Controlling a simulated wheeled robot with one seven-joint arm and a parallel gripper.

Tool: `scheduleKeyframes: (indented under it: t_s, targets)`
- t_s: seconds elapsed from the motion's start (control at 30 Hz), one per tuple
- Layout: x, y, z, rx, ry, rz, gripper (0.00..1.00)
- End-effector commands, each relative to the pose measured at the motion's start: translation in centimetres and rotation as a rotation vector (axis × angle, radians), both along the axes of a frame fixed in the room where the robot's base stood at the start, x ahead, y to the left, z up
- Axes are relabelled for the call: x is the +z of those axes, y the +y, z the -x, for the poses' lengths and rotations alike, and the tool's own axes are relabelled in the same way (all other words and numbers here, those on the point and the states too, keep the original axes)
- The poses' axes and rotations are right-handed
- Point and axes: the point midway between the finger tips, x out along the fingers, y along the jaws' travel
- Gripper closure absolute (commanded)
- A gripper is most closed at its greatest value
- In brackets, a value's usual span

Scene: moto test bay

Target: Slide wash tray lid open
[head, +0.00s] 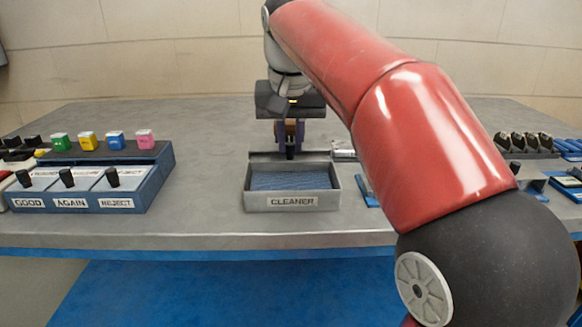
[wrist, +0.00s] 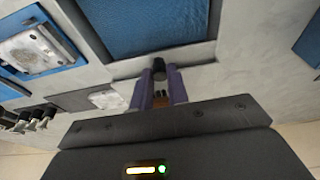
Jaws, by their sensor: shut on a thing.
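The wash tray (head: 292,202), labelled CLEANER, stands near the front of the bench. Its blue interior (head: 290,180) is uncovered in the head view and also shows in the wrist view (wrist: 150,28). A grey lid (head: 262,156) lies at the tray's back edge, behind the opening. My gripper (head: 290,147) is at that back edge, pointing down. In the wrist view its purple fingers (wrist: 159,80) are shut on the lid's black knob (wrist: 159,66). The gripper hides part of the lid in the head view.
A blue box (head: 90,187) with GOOD, AGAIN and REJECT lids and black knobs stands at the left. Coloured blocks (head: 115,140) stand behind it. A blue-based metal part (head: 364,190) lies close to the tray's right. Dark parts in a rack (head: 524,144) are at the far right.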

Motion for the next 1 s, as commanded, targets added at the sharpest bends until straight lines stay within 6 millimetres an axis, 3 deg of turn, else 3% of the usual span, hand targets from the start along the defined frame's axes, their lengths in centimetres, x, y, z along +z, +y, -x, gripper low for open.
scheduleKeyframes:
  t_s: [0.07, 0.1, 0.2, 0.53, 1.0]
  targets:
    - [0.1, 0.0, -0.1, 0.000, -0.006, -0.001, 0.97]
    - [0.1, 0.0, -0.1, 0.000, -0.006, -0.001, 0.79]
    - [0.0, 0.0, -0.1, 0.000, -0.005, -0.001, 0.67]
    - [0.4, 0.0, -0.1, -0.001, -0.003, 0.000, 0.67]
    - [5.0, 0.0, -0.1, -0.001, -0.004, 0.000, 0.67]
